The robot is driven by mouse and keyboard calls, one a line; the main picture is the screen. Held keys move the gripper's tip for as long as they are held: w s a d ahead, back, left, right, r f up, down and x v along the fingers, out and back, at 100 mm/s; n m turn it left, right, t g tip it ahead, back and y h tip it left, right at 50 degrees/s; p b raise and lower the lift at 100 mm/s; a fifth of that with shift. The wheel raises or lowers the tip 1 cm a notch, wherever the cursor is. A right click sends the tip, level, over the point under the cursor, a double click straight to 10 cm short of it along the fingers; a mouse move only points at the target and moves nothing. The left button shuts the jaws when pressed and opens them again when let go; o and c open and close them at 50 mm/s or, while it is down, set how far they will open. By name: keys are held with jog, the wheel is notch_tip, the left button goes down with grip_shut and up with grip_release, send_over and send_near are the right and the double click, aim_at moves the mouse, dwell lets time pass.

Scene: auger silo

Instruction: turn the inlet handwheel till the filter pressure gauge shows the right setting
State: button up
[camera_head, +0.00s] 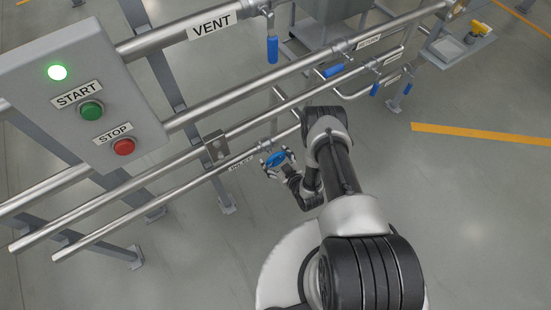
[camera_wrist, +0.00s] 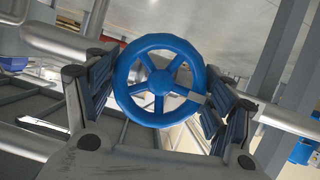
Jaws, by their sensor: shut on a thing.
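The blue inlet handwheel (camera_head: 275,159) sits on the lowest pipe in the head view, beside a small label that is too small to read surely. In the wrist view the handwheel (camera_wrist: 160,41) fills the middle, a spoked ring with a round hub. My gripper (camera_wrist: 160,92) has one finger on each side of the wheel and is shut on its rim. It also shows in the head view (camera_head: 277,160) around the wheel. No filter pressure gauge can be made out in either view.
A grey control box (camera_head: 50,105) with a lit green lamp, green START button (camera_head: 91,110) and red STOP button (camera_head: 123,147) stands at left. A VENT pipe with a blue lever (camera_head: 272,49) runs above. More blue levers are at upper right. Open floor lies right.

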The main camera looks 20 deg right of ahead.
jog(key=shift+m+g+y, duration=0.3)
jog(key=shift+m+y, duration=0.3)
jog(key=shift+m, duration=0.4)
jog(key=shift+m+y, duration=1)
jog(key=shift+m, duration=0.3)
jog(key=shift+w, duration=0.1)
jog(key=o, duration=1.1)
jog(key=v, duration=1.2)
jog(key=shift+d+r, duration=0.1)
